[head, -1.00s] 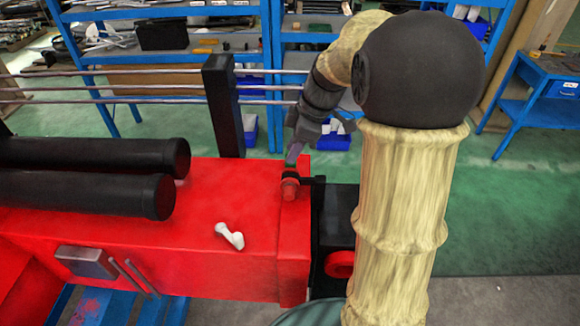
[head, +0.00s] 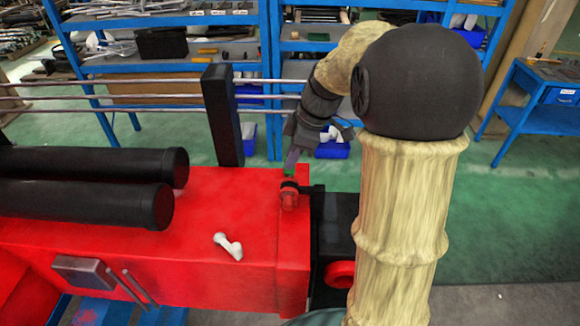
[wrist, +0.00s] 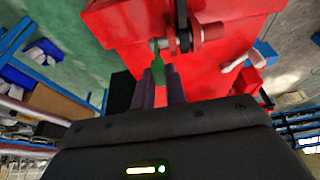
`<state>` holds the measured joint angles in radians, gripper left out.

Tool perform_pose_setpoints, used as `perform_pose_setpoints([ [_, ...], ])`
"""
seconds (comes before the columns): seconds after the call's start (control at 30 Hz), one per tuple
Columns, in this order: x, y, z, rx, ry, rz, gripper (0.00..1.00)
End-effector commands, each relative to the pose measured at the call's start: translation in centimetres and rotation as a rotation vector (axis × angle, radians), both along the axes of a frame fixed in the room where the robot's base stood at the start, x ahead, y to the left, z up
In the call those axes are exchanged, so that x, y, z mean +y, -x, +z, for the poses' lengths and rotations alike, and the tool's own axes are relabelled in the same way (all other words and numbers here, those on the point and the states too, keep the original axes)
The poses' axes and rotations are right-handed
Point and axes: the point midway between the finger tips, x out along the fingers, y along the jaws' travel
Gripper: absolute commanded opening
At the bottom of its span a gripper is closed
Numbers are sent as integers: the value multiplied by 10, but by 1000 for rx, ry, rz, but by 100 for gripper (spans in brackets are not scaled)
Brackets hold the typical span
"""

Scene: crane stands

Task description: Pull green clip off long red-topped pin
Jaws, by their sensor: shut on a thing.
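The long pin's red top (head: 289,201) sits at the right end of the red beam, by a black bracket. In the wrist view the red top (wrist: 213,31) is right of the bracket, and the pin's grey end (wrist: 159,44) sticks out left of it. The green clip (wrist: 158,71) is between my gripper's fingers (wrist: 160,82), which are shut on it. Its far end lies close to the grey pin end; I cannot tell if they touch. In the head view my gripper (head: 291,160) points down above the pin, with a bit of green (head: 289,171) at its tips.
A white bone-shaped part (head: 228,246) lies on the red beam (head: 180,265). Two black cylinders (head: 90,205) lie at the left. A black post (head: 222,115) with metal rails stands behind. Blue shelves (head: 270,60) are farther back. Space above the beam is open.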

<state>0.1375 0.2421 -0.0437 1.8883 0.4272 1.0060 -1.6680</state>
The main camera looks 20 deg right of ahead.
Motion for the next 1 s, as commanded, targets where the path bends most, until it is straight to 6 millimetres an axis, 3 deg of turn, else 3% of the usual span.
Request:
perform_pose_setpoints([
  [1.0, -1, 0, 43, 0, 1, -1, 0],
])
